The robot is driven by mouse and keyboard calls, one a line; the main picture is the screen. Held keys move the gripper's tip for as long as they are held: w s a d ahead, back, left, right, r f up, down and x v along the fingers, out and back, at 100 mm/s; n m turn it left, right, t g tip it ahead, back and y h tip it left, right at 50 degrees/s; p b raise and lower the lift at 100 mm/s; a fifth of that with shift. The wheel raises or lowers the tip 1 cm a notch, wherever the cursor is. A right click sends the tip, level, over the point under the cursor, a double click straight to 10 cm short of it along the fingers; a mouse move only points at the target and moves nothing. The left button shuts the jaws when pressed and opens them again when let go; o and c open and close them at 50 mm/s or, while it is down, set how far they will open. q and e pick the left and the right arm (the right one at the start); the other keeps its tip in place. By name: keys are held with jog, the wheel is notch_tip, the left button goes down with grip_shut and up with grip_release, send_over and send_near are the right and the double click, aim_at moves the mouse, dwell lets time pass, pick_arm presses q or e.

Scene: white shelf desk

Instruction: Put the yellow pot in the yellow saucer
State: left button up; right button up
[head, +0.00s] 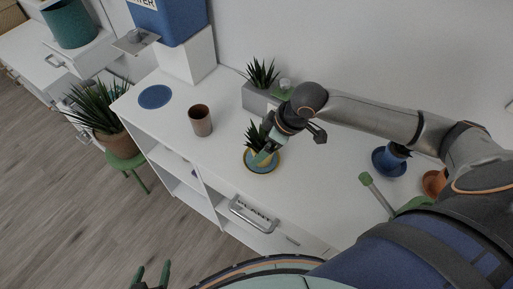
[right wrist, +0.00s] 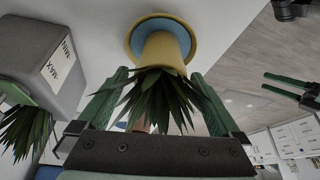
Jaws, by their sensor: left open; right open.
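The yellow pot (right wrist: 163,54) holds a spiky green plant and stands in the yellow saucer (right wrist: 131,38), which has a blue inside. In the head view the saucer (head: 262,172) lies near the front edge of the white desk, and the pot is mostly hidden by leaves and my gripper. My right gripper (head: 267,152) is over the saucer. In the right wrist view my right gripper (right wrist: 157,76) is open, its fingers on either side of the leaves and apart from the pot. My left gripper (head: 150,276) is open and empty, low in front of the desk.
A brown cup (head: 200,120) and a blue disc (head: 155,96) are to the left on the desk. A grey planter box (head: 257,98) stands behind. A blue pot (head: 392,158) and an orange pot (head: 434,182) are at the right. A potted plant sits on a green stool (head: 125,163).

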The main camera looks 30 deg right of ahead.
jog(key=v, duration=0.7)
jog(key=shift+r+p, duration=0.4)
jog(key=shift+r, duration=0.05)
pick_arm(q)
jog(key=shift+r, duration=0.55)
